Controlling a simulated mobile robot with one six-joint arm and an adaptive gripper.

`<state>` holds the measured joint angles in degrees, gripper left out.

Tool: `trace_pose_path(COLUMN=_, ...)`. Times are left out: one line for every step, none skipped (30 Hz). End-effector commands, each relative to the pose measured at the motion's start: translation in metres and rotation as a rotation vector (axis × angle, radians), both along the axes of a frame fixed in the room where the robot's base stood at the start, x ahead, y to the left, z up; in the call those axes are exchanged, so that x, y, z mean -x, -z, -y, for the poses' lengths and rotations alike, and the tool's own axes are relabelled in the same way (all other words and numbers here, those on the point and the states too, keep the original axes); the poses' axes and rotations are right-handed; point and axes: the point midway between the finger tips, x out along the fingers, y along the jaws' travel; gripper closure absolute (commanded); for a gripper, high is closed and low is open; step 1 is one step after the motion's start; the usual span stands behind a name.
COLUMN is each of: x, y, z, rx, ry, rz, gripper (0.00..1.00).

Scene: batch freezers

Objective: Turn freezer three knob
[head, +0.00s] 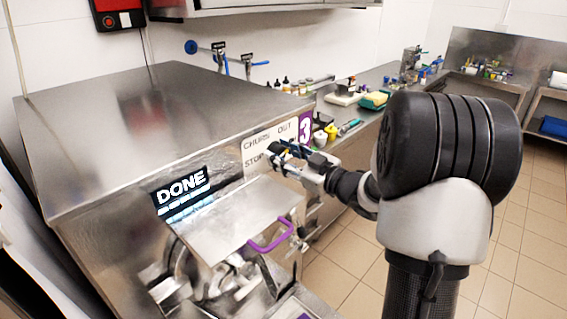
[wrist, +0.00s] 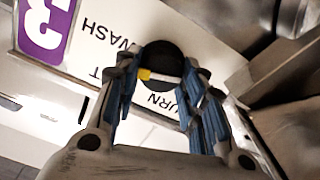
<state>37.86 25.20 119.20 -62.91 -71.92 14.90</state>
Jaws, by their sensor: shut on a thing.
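Freezer three (head: 105,150) is a steel cabinet with a purple 3 sign (head: 305,128) and a display (head: 182,192) reading DONE. Its white dial label (head: 284,131) shows CHURN, OUT and STOP in the head view. In the wrist view the label is upside down, with WASH and part of CHURN readable. The black round knob (wrist: 165,55) sits on this label with a yellow mark at its edge. My gripper (head: 284,153) is at the panel, its blue-padded fingers (wrist: 160,80) on both sides of the knob and shut on it. In the head view my gripper mostly hides the knob.
A steel chute cover (head: 225,215) and a purple handle (head: 270,236) stick out below the panel, left of my gripper. A counter (head: 370,110) with bottles, a green sponge (head: 375,99) and tools runs behind. Tiled floor at the right is clear.

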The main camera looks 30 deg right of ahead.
Motion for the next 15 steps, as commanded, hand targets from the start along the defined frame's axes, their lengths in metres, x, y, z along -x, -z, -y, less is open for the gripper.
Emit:
trace_pose_path(x=-0.0001, y=0.0041, z=-0.0003, rx=0.043, ry=0.000, rz=0.019, gripper=0.86)
trace_pose_path(x=0.0000, y=0.0042, z=-0.0004, rx=0.069, ry=0.000, rz=0.029, gripper=0.86)
trace_pose_path(x=0.0001, y=0.0044, z=-0.0005, rx=0.105, ry=0.000, rz=0.042, gripper=0.86)
trace_pose_path(x=0.0001, y=0.0045, z=-0.0007, rx=0.132, ry=0.000, rz=0.051, gripper=0.86)
trace_pose_path(x=0.0002, y=0.0043, z=-0.0008, rx=0.158, ry=0.000, rz=0.062, gripper=0.86)
trace_pose_path(x=0.0003, y=0.0046, z=-0.0010, rx=0.194, ry=0.001, rz=0.074, gripper=0.86)
trace_pose_path(x=0.0003, y=0.0050, z=-0.0011, rx=0.222, ry=0.000, rz=0.084, gripper=0.86)
trace_pose_path(x=0.0003, y=0.0050, z=-0.0012, rx=0.248, ry=0.000, rz=0.092, gripper=0.86)
trace_pose_path(x=0.0005, y=0.0048, z=-0.0015, rx=0.285, ry=0.000, rz=0.107, gripper=0.86)
trace_pose_path(x=0.0005, y=0.0051, z=-0.0016, rx=0.312, ry=0.000, rz=0.117, gripper=0.86)
trace_pose_path(x=0.0005, y=0.0051, z=-0.0017, rx=0.338, ry=0.000, rz=0.126, gripper=0.86)
trace_pose_path(x=0.0005, y=0.0049, z=-0.0017, rx=0.375, ry=0.001, rz=0.140, gripper=0.86)
trace_pose_path(x=0.0005, y=0.0050, z=-0.0018, rx=0.401, ry=0.001, rz=0.149, gripper=0.86)
trace_pose_path(x=0.0005, y=0.0054, z=-0.0018, rx=0.428, ry=0.001, rz=0.158, gripper=0.86)
trace_pose_path(x=0.0007, y=0.0057, z=-0.0021, rx=0.464, ry=0.000, rz=0.171, gripper=0.86)
